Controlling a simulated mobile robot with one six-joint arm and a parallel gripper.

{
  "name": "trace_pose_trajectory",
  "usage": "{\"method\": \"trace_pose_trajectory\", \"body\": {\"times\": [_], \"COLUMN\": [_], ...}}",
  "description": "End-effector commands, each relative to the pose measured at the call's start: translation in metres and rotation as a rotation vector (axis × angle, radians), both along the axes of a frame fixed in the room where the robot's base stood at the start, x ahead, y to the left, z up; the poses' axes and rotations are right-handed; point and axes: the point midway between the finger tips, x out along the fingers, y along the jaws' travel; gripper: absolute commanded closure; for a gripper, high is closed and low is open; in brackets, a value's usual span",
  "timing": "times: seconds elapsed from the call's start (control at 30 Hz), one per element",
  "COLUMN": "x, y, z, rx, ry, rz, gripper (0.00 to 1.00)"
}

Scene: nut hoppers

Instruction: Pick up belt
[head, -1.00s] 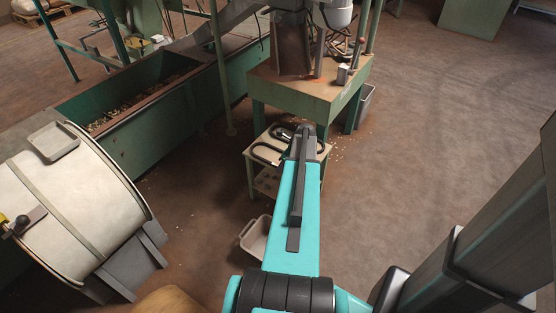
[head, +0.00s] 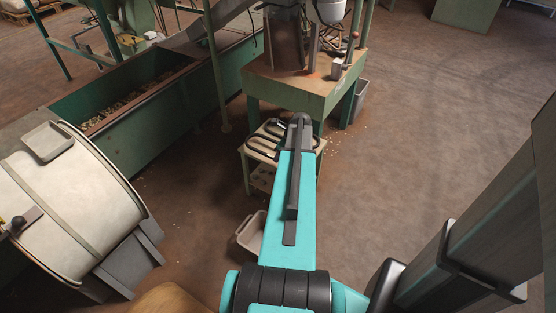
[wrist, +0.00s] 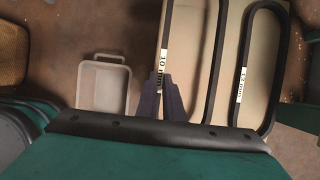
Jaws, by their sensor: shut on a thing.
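My gripper (wrist: 166,98) is at the lower middle of the wrist view, its dark fingers closed on the left strand of a black belt (wrist: 216,62) with a white label. The belt is a long narrow loop that appears to lie on or just over a pale cart top; I cannot tell if it is lifted. A second black belt (wrist: 276,62), also labelled, lies to its right. In the head view, black belts (head: 262,142) show on the small cart (head: 262,157), left of my arm. My arm hides the gripper there.
A grey bin (wrist: 103,85) stands left of the cart on the floor. Behind the cart is a green machine table (head: 290,88). A green trough (head: 130,110) and a pale drum (head: 65,205) lie to the left. The floor (head: 430,110) at right is clear.

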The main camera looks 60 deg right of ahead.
Motion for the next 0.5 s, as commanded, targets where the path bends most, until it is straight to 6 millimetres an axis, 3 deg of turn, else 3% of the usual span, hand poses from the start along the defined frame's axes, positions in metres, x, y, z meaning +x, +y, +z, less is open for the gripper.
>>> {"method": "trace_pose_trajectory", "body": {"times": [0.03, 0.5], "x": [0.000, -0.089], "y": [0.000, -0.038], "z": [0.011, 0.015], "rx": [-0.001, 0.000], "ry": [-0.001, 0.000], "rz": [0.000, -0.003], "gripper": [1.00, 1.00]}}
